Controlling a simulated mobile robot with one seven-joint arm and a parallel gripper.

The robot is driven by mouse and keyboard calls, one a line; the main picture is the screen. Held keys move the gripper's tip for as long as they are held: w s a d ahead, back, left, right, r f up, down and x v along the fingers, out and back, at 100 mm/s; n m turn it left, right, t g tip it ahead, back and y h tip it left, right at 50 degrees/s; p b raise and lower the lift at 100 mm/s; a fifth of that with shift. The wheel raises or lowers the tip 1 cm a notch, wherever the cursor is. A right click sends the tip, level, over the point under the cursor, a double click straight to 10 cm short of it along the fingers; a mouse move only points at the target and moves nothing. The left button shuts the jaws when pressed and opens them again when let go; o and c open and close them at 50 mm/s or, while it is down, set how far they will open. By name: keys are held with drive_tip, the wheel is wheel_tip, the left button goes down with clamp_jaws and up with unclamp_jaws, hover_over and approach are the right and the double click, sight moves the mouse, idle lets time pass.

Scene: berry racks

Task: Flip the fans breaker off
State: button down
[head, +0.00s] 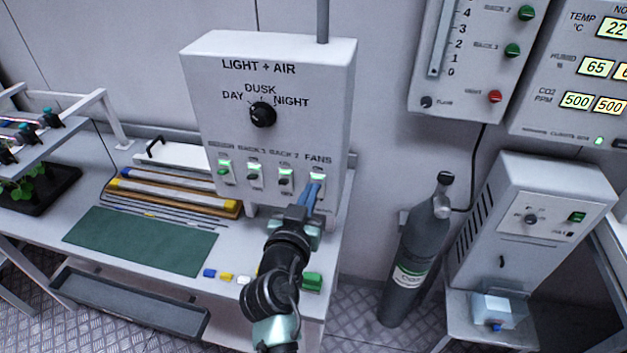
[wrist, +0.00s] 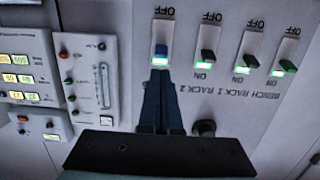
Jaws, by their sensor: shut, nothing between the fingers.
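The fans breaker (head: 317,179) is the rightmost of the switches on the grey LIGHT + AIR box (head: 205,100), under the FANS label, with a lit green strip. The fingers partly hide the breaker in the head view.
Other switches, such as the Rack 2 breaker (head: 286,180), sit close beside it with lit green strips. The box carries a round DAY/DUSK/NIGHT knob (head: 263,114). A green mat (head: 140,240) lies on the bench below. A gas cylinder (head: 415,255) stands to the right.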

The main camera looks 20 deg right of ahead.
sight(317, 177)
drive_tip(key=shift+x, duration=1.5)
drive_tip(key=shift+f, duration=0.15)
drive_tip(key=shift+f+b, duration=0.1)
drive_tip(key=shift+b, duration=0.6)
drive_tip(key=shift+s+t+b, duration=0.1)
drive_tip(key=shift+t+b, duration=0.2)
drive_tip(key=shift+b, duration=0.2)
drive_tip(key=shift+a, duration=0.1)
